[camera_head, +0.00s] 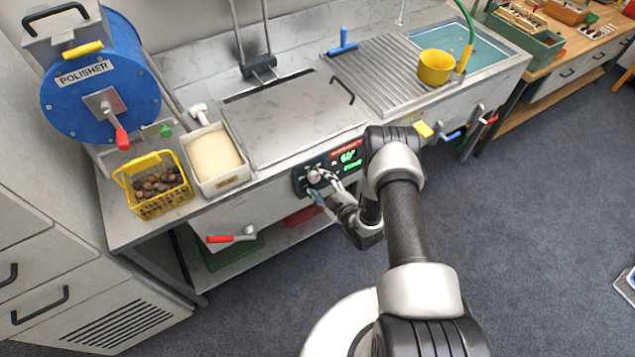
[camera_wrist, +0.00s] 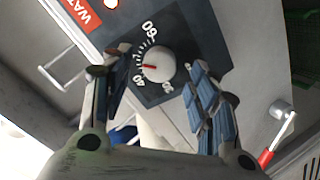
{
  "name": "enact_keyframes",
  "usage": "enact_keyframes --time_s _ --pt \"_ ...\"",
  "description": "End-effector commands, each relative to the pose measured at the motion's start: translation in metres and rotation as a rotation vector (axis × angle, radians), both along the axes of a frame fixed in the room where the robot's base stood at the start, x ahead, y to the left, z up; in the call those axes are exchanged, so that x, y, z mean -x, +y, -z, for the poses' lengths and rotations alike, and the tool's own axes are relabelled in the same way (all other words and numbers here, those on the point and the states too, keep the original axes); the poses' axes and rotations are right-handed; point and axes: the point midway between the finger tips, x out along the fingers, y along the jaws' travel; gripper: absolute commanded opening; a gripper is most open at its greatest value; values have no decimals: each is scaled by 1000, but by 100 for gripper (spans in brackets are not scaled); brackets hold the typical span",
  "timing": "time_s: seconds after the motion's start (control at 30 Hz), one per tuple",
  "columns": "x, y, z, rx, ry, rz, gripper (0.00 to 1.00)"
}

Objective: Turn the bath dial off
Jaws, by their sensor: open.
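The bath dial (camera_head: 314,176) is a pale round knob on a dark panel (camera_head: 302,189) at the front of the steel bath (camera_head: 290,120). In the wrist view the dial (camera_wrist: 155,65) shows a red pointer near the 40 mark, on a scale with 40 and 60 readable. My gripper (camera_wrist: 160,90) is open, with one finger on each side of the dial. Whether the fingers touch it I cannot tell. In the head view my gripper (camera_head: 327,192) is at the panel, partly hidden by my arm. A green display (camera_head: 350,157) beside the dial seems to read about 60.
A red-handled lever (camera_head: 232,238) sticks out below the bath to the left; it also shows in the wrist view (camera_wrist: 266,158). A yellow basket of chestnuts (camera_head: 159,202) and a pale tray (camera_head: 214,160) stand left of the bath. A blue polisher (camera_head: 85,100) is behind them.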

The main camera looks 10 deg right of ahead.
Motion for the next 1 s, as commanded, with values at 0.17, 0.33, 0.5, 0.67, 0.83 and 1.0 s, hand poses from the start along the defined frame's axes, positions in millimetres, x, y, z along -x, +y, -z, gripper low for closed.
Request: enact_keyframes --time_s 0.17,0.33,0.5,0.67,0.83,1.0 --pt "-20 7 7 1 -1 -1 54" --pt "-26 9 9 -1 1 0 54" --pt "-26 9 8 0 2 0 54" --pt "-26 8 8 0 1 -1 48" --pt "-26 8 8 0 1 -1 36" --pt "-26 8 8 0 1 -1 25"
